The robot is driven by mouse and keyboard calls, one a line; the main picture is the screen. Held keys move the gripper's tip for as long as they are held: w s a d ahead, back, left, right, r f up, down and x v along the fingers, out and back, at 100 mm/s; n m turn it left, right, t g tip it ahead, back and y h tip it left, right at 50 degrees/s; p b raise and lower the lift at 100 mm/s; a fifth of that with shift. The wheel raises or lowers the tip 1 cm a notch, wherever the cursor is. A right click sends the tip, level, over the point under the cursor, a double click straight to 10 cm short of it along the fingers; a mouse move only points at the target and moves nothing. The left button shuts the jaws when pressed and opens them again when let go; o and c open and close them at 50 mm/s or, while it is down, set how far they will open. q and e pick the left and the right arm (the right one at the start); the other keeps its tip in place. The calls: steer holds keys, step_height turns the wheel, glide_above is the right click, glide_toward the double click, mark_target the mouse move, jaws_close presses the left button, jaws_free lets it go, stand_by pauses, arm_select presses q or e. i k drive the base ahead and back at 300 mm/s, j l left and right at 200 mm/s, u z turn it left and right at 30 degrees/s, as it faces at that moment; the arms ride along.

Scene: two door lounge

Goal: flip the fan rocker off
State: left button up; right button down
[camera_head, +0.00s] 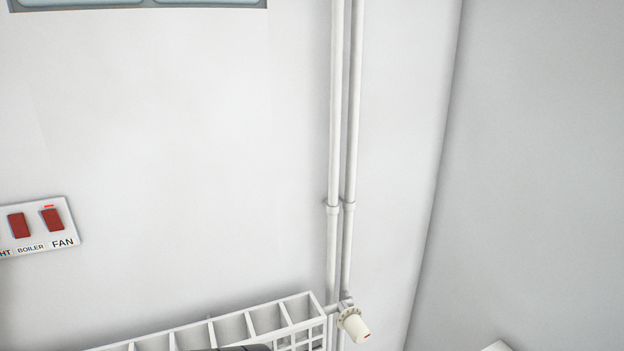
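The fan rocker (52,220) is a red rocker on a white switch plate (66,212) at the left edge of the head view, above the label FAN. A small red light mark shows at its top edge. Beside it on the left is another red rocker (18,226), labelled BOILER. The plate runs out of the picture on the left, where a label ending in HT is cut off. Neither gripper can be made out in this view.
A white radiator (230,328) stands below, with a white valve knob (354,325) at its right end. Two white pipes (342,130) run up the wall. A dark shape is cut off at the bottom edge. The wall around the plate is clear.

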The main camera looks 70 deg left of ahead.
mark_target(52, 217)
steer(key=u, duration=0.5)
steer(key=j+u, duration=0.1)
steer(key=u, duration=0.9)
steer(key=j+u, duration=0.1)
steer(key=u, duration=0.4)
steer(key=j+u, duration=0.1)
steer(key=u, duration=1.4)
steer(key=k+j, duration=0.1)
steer(key=j, duration=0.45)
steer(key=k+j, duration=0.1)
steer(key=j, duration=0.45)
